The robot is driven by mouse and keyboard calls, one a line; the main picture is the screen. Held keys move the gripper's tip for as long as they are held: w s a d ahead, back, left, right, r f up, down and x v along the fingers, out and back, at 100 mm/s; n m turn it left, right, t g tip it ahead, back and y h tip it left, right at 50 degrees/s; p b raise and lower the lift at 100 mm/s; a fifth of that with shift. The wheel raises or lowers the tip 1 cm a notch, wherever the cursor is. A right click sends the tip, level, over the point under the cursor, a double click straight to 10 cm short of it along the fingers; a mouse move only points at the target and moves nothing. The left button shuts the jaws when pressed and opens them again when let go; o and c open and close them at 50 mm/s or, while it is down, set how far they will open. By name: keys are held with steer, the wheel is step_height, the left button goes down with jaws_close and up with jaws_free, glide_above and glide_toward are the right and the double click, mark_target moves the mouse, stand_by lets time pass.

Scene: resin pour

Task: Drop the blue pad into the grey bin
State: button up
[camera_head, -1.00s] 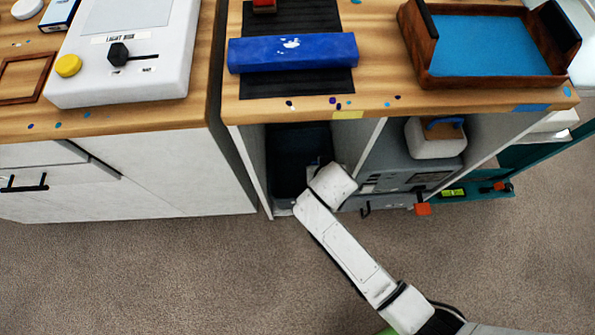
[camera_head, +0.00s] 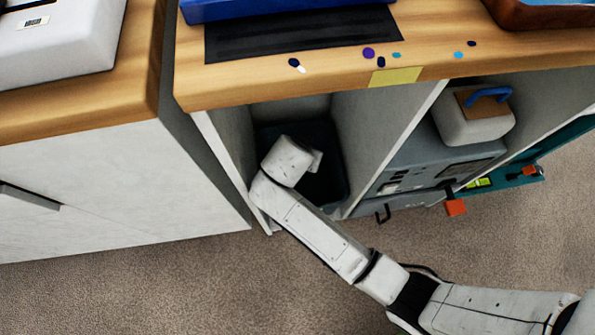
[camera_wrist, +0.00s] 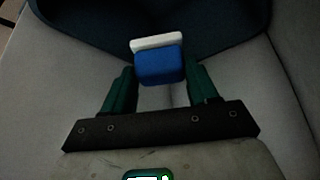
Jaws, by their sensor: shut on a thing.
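The blue pad (camera_wrist: 161,67) shows in the wrist view, a small blue block with a white layer along its far side. My gripper (camera_wrist: 160,78) is shut on it between two green fingers. The dark grey bin (camera_head: 327,142) stands inside the left open compartment under the wooden counter. Its dark curved wall (camera_wrist: 85,35) also fills the top of the wrist view, beyond the pad. In the head view my wrist covers part of the bin and hides the fingers and pad. I cannot tell whether the pad is over the bin's opening.
Pale panels (camera_head: 378,130) bound the bin's compartment at both sides, with the wooden counter edge (camera_head: 270,85) above. To the right are a grey machine (camera_head: 425,170) and a white box with a blue handle (camera_head: 472,118). Bare carpet (camera_head: 130,290) lies in front.

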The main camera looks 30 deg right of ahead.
steer(key=shift+f+b, duration=2.85)
steer(key=shift+b, duration=0.1)
steer(key=o, duration=1.2)
steer(key=shift+r, duration=0.1)
steer(key=p+v, duration=0.5)
steer(key=v, duration=0.5)
steer(key=shift+s+a+r, duration=0.15)
steer(key=shift+r, duration=0.15)
